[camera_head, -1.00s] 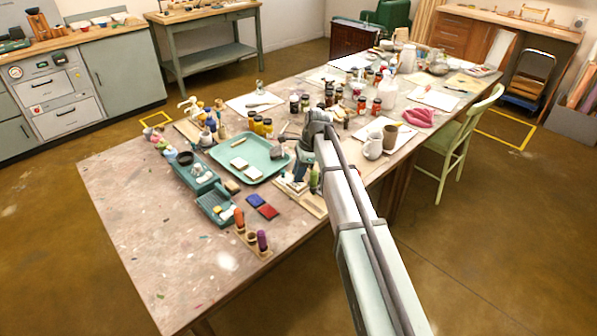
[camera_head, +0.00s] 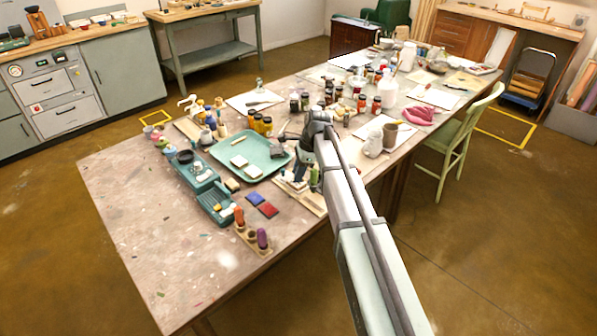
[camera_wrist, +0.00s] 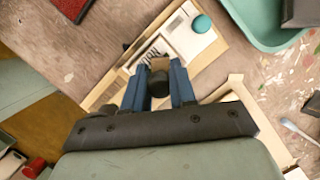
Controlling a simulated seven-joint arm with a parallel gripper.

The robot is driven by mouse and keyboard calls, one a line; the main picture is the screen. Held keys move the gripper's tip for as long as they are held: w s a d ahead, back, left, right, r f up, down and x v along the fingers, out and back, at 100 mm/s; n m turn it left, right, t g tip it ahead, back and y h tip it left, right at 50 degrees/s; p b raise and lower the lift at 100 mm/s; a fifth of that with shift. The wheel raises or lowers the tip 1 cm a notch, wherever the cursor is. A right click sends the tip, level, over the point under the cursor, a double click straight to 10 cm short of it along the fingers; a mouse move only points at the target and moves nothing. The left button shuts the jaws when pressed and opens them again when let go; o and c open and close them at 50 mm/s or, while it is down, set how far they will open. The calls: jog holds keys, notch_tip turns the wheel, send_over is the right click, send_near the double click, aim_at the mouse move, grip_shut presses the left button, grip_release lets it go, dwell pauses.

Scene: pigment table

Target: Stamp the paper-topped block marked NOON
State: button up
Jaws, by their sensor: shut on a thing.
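My gripper (camera_wrist: 160,92) is shut on a small stamp-like piece (camera_wrist: 159,64) with a tan part and a dark round end, held between its blue fingers. Beneath it lies a pale wooden holder (camera_wrist: 226,45) carrying white paper-topped pieces (camera_wrist: 188,38). One piece (camera_wrist: 150,55) near the fingertips bears dark lettering that looks like NOON, partly hidden by the held piece. I cannot tell whether they touch. A teal round knob (camera_wrist: 202,23) sits on the white area beside it. In the head view my gripper (camera_head: 299,180) is low over the holder (camera_head: 312,203).
A teal tray (camera_head: 222,147) with pale blocks lies left of the gripper. Red (camera_head: 268,209) and blue (camera_head: 255,198) pads and a wooden rack (camera_head: 264,250) with orange and purple handles stand nearer the front. The table's left front is clear.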

jog(key=shift+r, duration=0.1)
jog(key=shift+r, duration=3.4)
